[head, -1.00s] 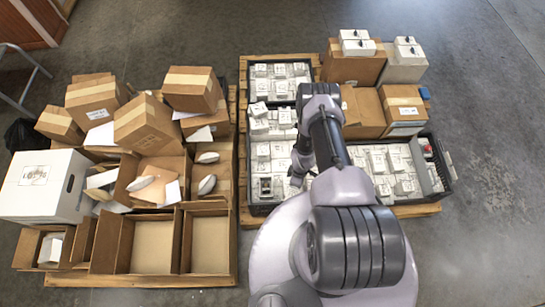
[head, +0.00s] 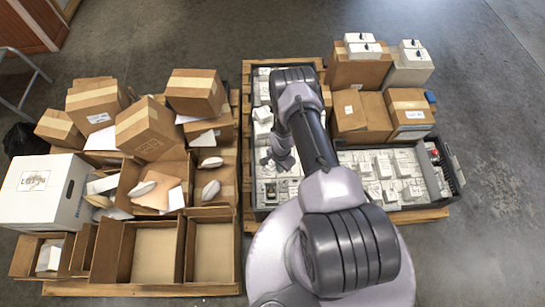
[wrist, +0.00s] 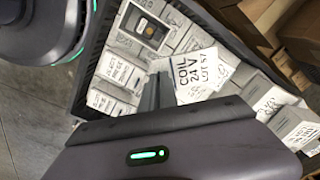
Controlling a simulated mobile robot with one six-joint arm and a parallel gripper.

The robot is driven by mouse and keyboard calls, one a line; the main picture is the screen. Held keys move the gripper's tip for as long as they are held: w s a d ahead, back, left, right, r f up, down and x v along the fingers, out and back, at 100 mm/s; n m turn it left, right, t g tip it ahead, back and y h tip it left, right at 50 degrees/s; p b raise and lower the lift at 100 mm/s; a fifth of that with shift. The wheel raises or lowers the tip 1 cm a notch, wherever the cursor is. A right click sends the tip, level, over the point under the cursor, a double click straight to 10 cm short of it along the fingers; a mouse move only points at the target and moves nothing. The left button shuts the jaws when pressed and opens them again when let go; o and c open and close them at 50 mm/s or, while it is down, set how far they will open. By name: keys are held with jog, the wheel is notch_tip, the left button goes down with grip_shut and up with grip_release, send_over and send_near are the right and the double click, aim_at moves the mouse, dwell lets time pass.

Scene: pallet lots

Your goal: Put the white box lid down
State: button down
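In the wrist view, the white box lid (wrist: 197,74), a small tilted piece printed "COIL 24V", lies against my gripper's fingers (wrist: 160,84). The fingers look shut on its edge, though the grip itself is partly hidden. Just beyond is an open white box (wrist: 145,27) with a dark part inside, among closed white boxes in a dark crate. In the head view, my gripper (head: 278,158) is over the left part of that crate, and the lid cannot be made out there. The open box shows just below my gripper in the head view (head: 270,190).
The dark crate (head: 252,150) stands on a pallet, packed with several white boxes. Brown cartons (head: 362,115) stand behind it. A left pallet holds piled cartons, a large white box (head: 45,190) and open empty trays (head: 155,250). Grey floor is clear at the right.

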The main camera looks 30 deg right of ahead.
jog(key=w+d+f+b, duration=0.1)
jog(key=w+f+b, duration=0.3)
jog(key=w, duration=0.4)
jog(key=shift+w+d+f+b, duration=0.15)
jog(key=shift+d+f+b, duration=0.15)
jog(key=shift+b, duration=0.5)
jog(key=c, duration=1.6)
grip_release()
jog(key=shift+c, duration=0.2)
